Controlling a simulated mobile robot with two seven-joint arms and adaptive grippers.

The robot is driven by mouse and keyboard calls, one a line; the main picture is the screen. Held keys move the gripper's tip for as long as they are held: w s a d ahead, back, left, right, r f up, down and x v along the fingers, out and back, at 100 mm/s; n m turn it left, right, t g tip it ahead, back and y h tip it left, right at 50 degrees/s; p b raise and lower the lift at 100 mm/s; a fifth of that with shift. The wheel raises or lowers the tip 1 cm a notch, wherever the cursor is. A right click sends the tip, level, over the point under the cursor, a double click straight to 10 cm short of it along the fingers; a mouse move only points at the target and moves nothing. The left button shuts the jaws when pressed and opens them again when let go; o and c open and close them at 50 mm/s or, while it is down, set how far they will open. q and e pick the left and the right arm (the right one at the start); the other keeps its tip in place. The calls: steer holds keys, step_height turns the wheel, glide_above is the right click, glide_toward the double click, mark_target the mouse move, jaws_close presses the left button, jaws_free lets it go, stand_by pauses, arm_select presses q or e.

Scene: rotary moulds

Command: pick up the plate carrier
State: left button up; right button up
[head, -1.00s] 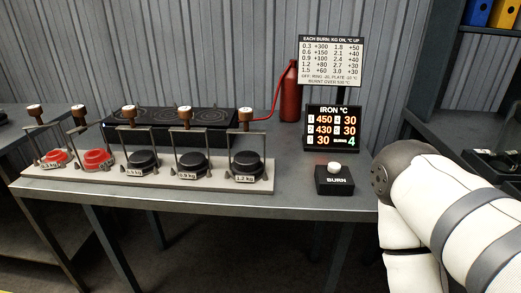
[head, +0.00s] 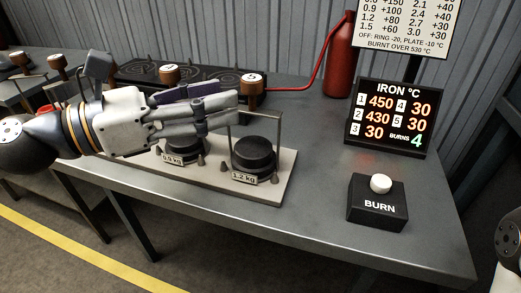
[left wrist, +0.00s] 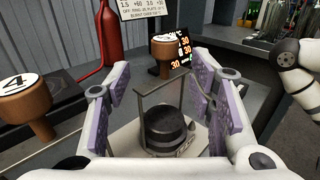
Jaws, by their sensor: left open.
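Black round plates stand in upright wire frames on a long pale base (head: 270,193), with weight labels in front. I cannot tell for certain which part is the plate carrier. The right-hand black plate (head: 253,155), labelled 1.2 kg, has its wire frame (head: 268,112) upright around it. My left gripper (head: 234,107) reaches in from the left, open, its fingertips near this frame's top. In the left wrist view, the open fingers (left wrist: 157,75) stand to either side of the frame, with the plate (left wrist: 165,130) beyond and below. My right gripper is out of view.
Wooden knobs numbered 4 (head: 169,75) and 5 (head: 252,95) stand behind the plates. A red cylinder (head: 340,55) with a hose, an iron display (head: 388,118) and a BURN button box (head: 377,203) are to the right. The front table strip is bare.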

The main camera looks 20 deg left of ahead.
mark_target(242, 90)
arm_select(q)
steer(key=x, duration=0.6)
steer(key=shift+s+d+r, duration=0.1)
steer(key=shift+s+d, duration=0.05)
steer(key=shift+d, duration=0.15)
steer(key=shift+c, duration=0.5)
jaws_close()
steer(key=shift+a+r, duration=0.1)
steer(key=shift+r, duration=0.05)
